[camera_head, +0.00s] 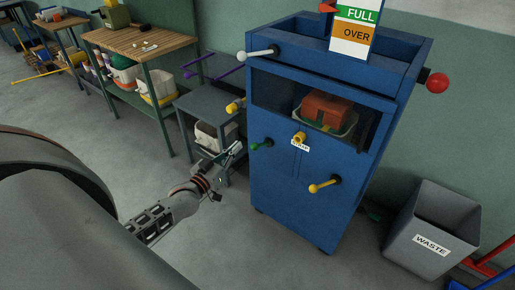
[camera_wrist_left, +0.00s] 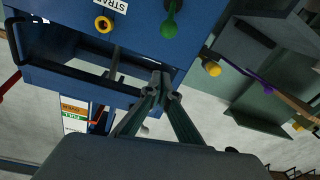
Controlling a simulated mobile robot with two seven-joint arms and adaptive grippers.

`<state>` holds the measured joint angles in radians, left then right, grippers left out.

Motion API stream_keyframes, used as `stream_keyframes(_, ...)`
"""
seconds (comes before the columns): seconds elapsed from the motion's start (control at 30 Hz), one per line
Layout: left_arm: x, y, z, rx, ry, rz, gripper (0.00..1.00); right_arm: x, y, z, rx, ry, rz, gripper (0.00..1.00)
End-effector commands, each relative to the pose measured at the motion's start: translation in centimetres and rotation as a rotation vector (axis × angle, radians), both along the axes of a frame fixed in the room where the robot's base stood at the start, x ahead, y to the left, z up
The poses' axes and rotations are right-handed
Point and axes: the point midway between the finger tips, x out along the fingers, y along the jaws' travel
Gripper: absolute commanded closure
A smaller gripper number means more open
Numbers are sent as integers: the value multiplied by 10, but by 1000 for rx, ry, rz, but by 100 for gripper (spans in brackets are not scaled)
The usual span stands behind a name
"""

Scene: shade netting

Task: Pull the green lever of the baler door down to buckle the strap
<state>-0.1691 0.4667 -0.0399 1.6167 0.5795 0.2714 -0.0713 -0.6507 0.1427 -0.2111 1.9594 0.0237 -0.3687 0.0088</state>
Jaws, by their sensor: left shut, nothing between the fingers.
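The blue baler (camera_head: 300,195) stands right of centre. Its green lever (camera_head: 257,146) sticks out to the left from a dark pivot on the upper left of the door, left of the STRAP label (camera_head: 300,145). In the left wrist view, which is upside down, the green lever (camera_wrist_left: 169,24) is at the top, beyond the fingertips. My left gripper (camera_head: 235,150) is shut and empty, just left of the green lever, with a gap showing between them. Its fingers meet in the wrist view (camera_wrist_left: 161,80). My right gripper is not in view.
A white-tipped handle (camera_head: 261,53) sticks out above. A grey side table (camera_head: 207,100) stands left of the baler, and a waste bin (camera_head: 432,230) stands right. Open floor lies in front.

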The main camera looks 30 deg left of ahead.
Motion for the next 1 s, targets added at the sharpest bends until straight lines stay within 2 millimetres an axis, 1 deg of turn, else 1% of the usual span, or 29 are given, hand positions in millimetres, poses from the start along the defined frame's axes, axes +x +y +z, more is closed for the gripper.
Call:
stream_keyframes(0.13,18,-1,1,0,0,-1,100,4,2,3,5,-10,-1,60)
stream_keyframes(0.27,42,-2,1,1,0,-1,100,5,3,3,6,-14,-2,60)
stream_keyframes(0.4,67,-2,2,0,1,-1,100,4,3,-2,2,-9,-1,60)
stream_keyframes(0.57,95,-3,3,2,2,-1,100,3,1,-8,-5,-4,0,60)
stream_keyframes(0.6,96,-4,-3,1,7,-2,100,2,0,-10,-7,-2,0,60)
stream_keyframes(0.63,93,-5,-11,1,11,-3,100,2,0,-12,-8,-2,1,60)
stream_keyframes(0.73,88,-7,-23,2,9,-3,100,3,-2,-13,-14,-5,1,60)
stream_keyframes(0.83,85,-9,-30,2,6,-3,100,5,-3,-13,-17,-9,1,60)
stream_keyframes(1.0,84,-10,-35,2,4,-3,100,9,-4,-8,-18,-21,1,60)
